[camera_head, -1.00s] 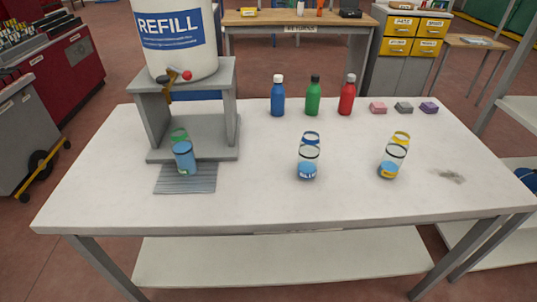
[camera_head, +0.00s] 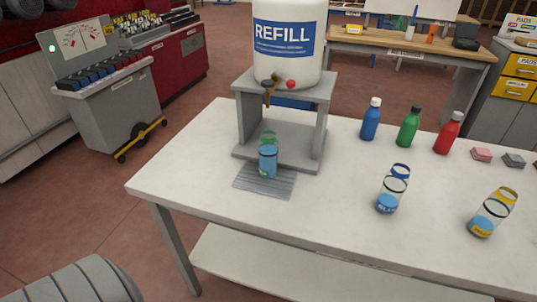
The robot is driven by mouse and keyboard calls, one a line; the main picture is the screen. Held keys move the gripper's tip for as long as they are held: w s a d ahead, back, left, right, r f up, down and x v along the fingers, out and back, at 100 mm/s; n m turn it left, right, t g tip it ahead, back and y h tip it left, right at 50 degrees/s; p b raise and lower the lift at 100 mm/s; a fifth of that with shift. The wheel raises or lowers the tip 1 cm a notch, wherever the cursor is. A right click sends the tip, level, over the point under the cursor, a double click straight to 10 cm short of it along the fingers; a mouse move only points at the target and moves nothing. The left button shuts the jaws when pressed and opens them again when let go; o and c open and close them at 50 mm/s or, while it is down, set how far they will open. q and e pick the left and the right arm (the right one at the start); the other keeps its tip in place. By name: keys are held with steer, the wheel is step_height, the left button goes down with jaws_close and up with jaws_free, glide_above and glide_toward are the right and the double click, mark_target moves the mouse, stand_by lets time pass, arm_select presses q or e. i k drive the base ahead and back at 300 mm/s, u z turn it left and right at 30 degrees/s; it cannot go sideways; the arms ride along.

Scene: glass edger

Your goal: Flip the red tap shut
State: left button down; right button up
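The white REFILL tank (camera_head: 288,50) stands on a grey stand on the table. Its tap (camera_head: 269,91) has a brass spout pointing down at the tank's lower front. The tap's red knob (camera_head: 291,84) sticks out to the right of the spout. A clear bottle with a green ring (camera_head: 268,160) stands below the spout, at the front of the stand, and holds blue liquid. I cannot tell whether liquid runs from the spout. Neither of my grippers is in view.
Clear bottles with a blue ring (camera_head: 392,189) and a yellow ring (camera_head: 492,213) stand to the right. Blue (camera_head: 371,120), green (camera_head: 408,128) and red (camera_head: 448,134) bottles stand behind them. A ribbed grey mat (camera_head: 264,184) lies before the stand. The table (camera_head: 190,182) is bare at left.

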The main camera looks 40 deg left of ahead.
mark_target(290, 83)
steer(key=u, duration=0.95)
steer(key=k, duration=0.3)
